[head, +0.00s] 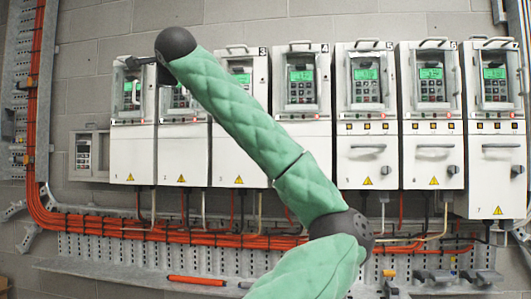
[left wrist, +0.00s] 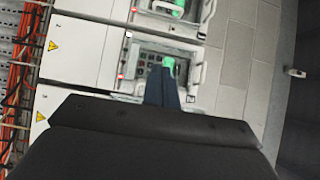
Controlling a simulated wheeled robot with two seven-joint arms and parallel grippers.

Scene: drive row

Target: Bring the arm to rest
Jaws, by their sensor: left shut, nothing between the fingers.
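My left arm, in green padded sleeves, rises from the bottom of the head view and slants up to the left across the drives. Its dark wrist is at the upper left. My right gripper is not in view.
Several white drives stand in a row on a grey block wall, including drive 5 (head: 367,150) and drive 7 (head: 497,165). Orange cables (head: 150,232) run below them over a perforated metal rail (head: 85,250). A small grey box (head: 84,154) hangs left of drive 1.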

